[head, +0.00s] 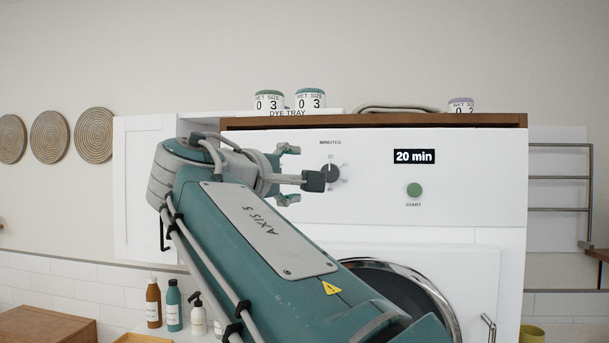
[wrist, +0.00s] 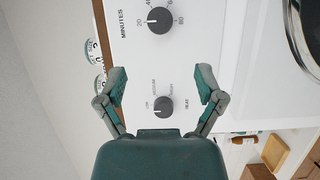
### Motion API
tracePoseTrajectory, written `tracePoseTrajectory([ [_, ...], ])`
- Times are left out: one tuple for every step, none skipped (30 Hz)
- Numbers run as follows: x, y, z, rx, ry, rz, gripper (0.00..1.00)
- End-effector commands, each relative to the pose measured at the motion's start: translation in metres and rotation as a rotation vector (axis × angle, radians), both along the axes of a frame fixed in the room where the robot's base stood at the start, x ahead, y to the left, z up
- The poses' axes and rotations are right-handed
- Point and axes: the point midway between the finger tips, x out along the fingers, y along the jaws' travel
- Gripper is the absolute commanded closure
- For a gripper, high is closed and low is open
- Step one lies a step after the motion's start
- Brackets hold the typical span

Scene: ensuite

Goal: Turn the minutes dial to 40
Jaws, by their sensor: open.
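The minutes dial (head: 331,174) is a dark round knob on the white machine front, with its white pointer up at 20. In the wrist view the minutes dial (wrist: 159,20) is at the top, pointer to the left at 20. The display (head: 414,157) reads "20 min".
A second dial marked HEAT (wrist: 164,107) shows between my fingers in the wrist view; my arm hides it in the head view. A green start button (head: 414,189) is right of the minutes dial. Labelled jars (head: 310,99) stand above the machine. The round door (head: 395,290) is below.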

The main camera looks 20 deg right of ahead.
Motion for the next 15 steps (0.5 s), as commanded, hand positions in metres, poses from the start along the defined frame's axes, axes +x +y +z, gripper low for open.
tracePoseTrajectory([
  [0.004, -0.009, -0.001, 0.0, 0.001, -0.006, 0.14],
  [0.007, -0.014, 0.0, 0.0, 0.001, -0.006, 0.14],
  [0.011, -0.02, -0.001, 0.001, 0.001, -0.008, 0.14],
  [0.014, -0.025, -0.001, 0.002, 0.001, -0.006, 0.14],
  [0.018, -0.029, -0.001, 0.001, 0.002, -0.007, 0.14],
  [0.022, -0.035, -0.001, 0.0, 0.001, -0.006, 0.14],
  [0.025, -0.039, -0.001, 0.001, 0.001, -0.007, 0.14],
  [0.028, -0.043, -0.001, 0.001, 0.001, -0.006, 0.14],
  [0.032, -0.048, -0.001, 0.001, 0.001, -0.005, 0.14],
  [0.035, -0.052, -0.001, 0.0, 0.001, -0.005, 0.14],
  [0.038, -0.056, -0.001, -0.001, 0.001, -0.004, 0.14],
  [0.041, -0.062, -0.001, 0.0, 0.001, -0.005, 0.14],
  [0.044, -0.065, -0.001, 0.0, 0.001, -0.003, 0.14],
  [0.046, -0.068, -0.001, 0.0, 0.001, -0.003, 0.14],
  [0.048, -0.071, -0.001, 0.0, 0.001, -0.003, 0.14],
])
